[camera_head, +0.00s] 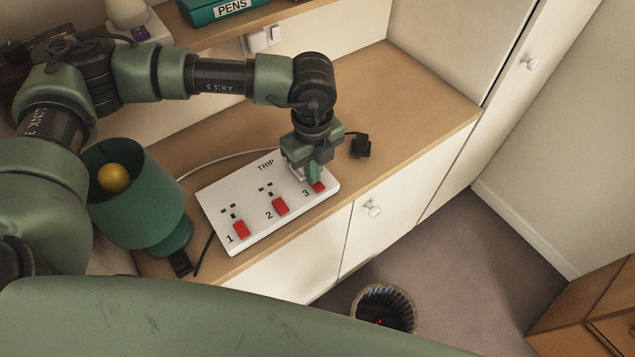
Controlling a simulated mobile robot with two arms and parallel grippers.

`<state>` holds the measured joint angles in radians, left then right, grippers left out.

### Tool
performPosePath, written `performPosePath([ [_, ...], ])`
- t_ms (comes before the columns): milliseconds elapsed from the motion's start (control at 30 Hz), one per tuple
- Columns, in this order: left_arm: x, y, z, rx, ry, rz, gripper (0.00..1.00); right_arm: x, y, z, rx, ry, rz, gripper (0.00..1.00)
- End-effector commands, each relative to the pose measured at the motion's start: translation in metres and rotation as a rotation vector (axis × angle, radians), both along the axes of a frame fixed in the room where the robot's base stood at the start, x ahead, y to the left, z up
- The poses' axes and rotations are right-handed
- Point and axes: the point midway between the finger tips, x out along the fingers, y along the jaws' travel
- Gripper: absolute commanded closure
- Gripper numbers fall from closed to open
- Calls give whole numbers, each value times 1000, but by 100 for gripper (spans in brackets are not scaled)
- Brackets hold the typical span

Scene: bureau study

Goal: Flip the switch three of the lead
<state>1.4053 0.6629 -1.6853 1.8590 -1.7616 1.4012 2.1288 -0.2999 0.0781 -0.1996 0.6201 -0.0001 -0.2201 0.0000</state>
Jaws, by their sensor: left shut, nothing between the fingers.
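The extension lead (255,227) is a white block marked TRIP, lying on the wooden desk top. It has three red switches numbered 1, 2 and 3. Switch one (241,229) and switch two (280,206) are in clear view. Switch three (319,187) is at the right end, partly hidden by my left gripper (315,180). The left gripper points down with its fingers shut and empty, right at switch three. I cannot tell whether the fingertips touch it. My right gripper is not in view.
A green lamp (135,195) with a yellow bulb stands left of the lead. A black plug (360,145) lies right of it, and a pale cable runs behind. A waste basket (385,306) stands on the floor. The desk's right end (420,90) is clear.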

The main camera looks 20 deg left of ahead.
Motion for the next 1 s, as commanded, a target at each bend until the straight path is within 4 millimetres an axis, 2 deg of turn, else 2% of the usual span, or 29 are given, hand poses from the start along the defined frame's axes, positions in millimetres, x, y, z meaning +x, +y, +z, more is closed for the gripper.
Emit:
performPosePath([
  [700, 0, 0, 58, 0, 0, -1, 100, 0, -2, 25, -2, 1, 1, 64],
  [1000, -1, 0, 69, 0, 2, -1, 100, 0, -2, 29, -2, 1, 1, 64],
])
